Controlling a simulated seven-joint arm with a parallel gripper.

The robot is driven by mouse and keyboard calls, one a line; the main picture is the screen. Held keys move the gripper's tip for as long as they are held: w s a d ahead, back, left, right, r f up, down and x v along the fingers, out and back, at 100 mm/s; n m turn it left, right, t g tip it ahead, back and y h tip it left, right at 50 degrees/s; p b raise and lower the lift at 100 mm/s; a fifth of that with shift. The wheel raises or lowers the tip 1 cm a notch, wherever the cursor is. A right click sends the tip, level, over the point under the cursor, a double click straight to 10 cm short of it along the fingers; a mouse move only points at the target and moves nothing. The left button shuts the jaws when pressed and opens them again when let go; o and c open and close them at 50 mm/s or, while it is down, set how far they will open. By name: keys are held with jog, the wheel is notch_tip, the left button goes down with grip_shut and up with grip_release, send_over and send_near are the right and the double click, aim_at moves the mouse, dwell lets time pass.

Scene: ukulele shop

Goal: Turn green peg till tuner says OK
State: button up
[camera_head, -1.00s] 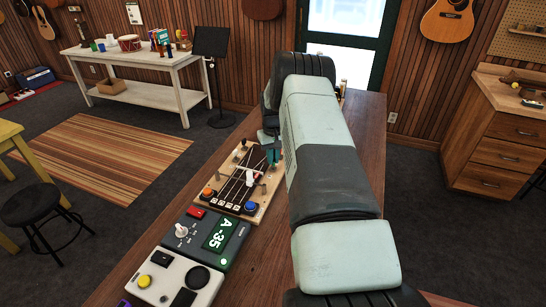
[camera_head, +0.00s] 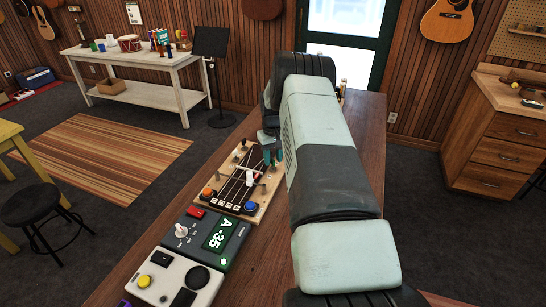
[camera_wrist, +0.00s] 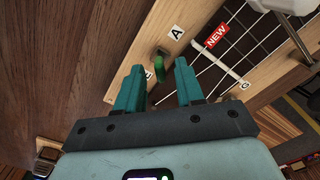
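The green peg (camera_wrist: 159,66) stands on the wooden string board (camera_wrist: 124,76), near the label "A" in the wrist view. My gripper (camera_wrist: 160,72) is open, with one teal finger on each side of the peg's near end; no contact is clear. In the head view, my gripper (camera_head: 273,157) is over the board's right edge, and I cannot make out the green peg there. The tuner (camera_head: 219,234) has a dark screen reading "A -35" in light green.
A white box with a yellow button (camera_head: 145,281) stands in front of the tuner. The board carries an orange knob (camera_head: 208,192), a blue knob (camera_head: 251,206), other pegs and a white crank-like part (camera_head: 250,179). Bare wooden bench top (camera_head: 258,262) lies to the right.

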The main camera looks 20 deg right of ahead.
notch_tip(320, 180, up, 11)
dwell(0.5)
jog(key=shift+f, duration=0.1)
notch_tip(320, 180, up, 7)
send_over(273, 159)
jog(key=s+a, duration=0.1)
jog(key=a, duration=0.2)
jog(key=s+a+r+t, duration=0.1)
jog(key=s+a+r, duration=0.45)
jog(key=r, duration=0.35)
jog(key=s+a+r+t, duration=0.1)
jog(key=s+a+r, duration=0.4)
jog(key=s+r, duration=0.3)
jog(key=s+a+r+t, duration=0.1)
jog(key=s+a+r, duration=0.1)
jog(key=s, duration=1.1)
jog(key=s+a+r+t, duration=0.2)
jog(key=s+a, duration=0.2)
jog(key=s, duration=0.8)
jog(key=shift+s+a+n+t, duration=0.3)
jog(key=shift+s+a, duration=0.05)
jog(key=shift+a, duration=0.05)
